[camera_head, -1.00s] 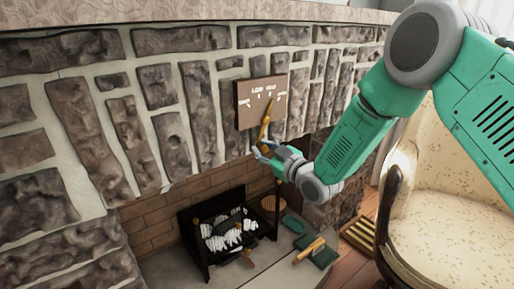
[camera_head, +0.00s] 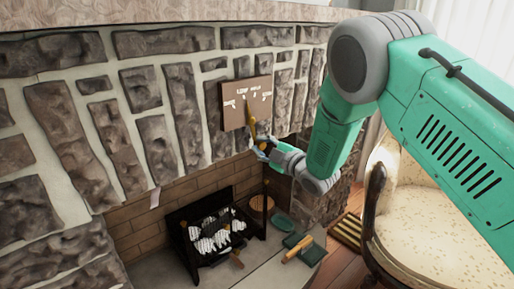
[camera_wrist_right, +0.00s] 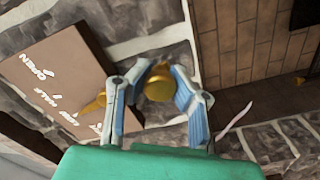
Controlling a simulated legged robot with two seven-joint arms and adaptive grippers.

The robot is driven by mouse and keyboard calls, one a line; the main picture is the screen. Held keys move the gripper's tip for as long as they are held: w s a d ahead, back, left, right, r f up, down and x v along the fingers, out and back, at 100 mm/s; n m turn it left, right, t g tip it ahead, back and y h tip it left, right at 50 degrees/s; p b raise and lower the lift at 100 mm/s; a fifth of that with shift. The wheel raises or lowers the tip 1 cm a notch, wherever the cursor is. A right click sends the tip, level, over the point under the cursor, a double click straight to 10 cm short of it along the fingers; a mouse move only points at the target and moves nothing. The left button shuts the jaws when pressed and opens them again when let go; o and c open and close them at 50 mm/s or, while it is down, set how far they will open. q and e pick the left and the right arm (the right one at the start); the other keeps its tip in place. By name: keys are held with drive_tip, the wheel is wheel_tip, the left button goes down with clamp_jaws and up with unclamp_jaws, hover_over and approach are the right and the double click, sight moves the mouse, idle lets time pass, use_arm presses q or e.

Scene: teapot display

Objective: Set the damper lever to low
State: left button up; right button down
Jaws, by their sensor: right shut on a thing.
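The damper lever is a brass bar with a tapered pointer (camera_head: 248,108), mounted on a brown plaque (camera_head: 234,116) with white lettering. Its pointer leans up and slightly left in the head view. In the right wrist view the pointer (camera_wrist_right: 94,104) reaches toward a small white label that looks like LOW, lower on the plaque (camera_wrist_right: 98,60). My right gripper (camera_head: 262,146) is at the lever's lower end. In the wrist view its two blue-grey fingers (camera_wrist_right: 160,88) are closed around the round brass knob (camera_wrist_right: 158,84). My left gripper is out of view.
The plaque hangs on a stone fireplace wall (camera_head: 172,88). Below are a black grate (camera_head: 190,252) with pale logs, green pads (camera_head: 306,250) and a wooden-handled tool (camera_head: 297,248). A cream armchair (camera_head: 425,215) stands at the right, near my right arm.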

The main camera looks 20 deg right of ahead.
drive_tip(key=shift+s+d+f, duration=0.15)
drive_tip(key=shift+d+f, duration=0.2)
drive_tip(key=shift+f, duration=0.1)
drive_tip(key=c, duration=1.4)
unclamp_jaws()
drive_tip(key=shift+s, duration=0.1)
drive_tip(key=shift+o, duration=0.5)
drive_tip(key=shift+s+d+r, duration=0.1)
drive_tip(key=shift+d+r, duration=0.05)
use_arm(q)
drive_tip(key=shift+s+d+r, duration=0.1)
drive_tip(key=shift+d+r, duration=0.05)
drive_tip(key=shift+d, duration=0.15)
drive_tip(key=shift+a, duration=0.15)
use_arm(e)
drive_tip(key=v, duration=1.2)
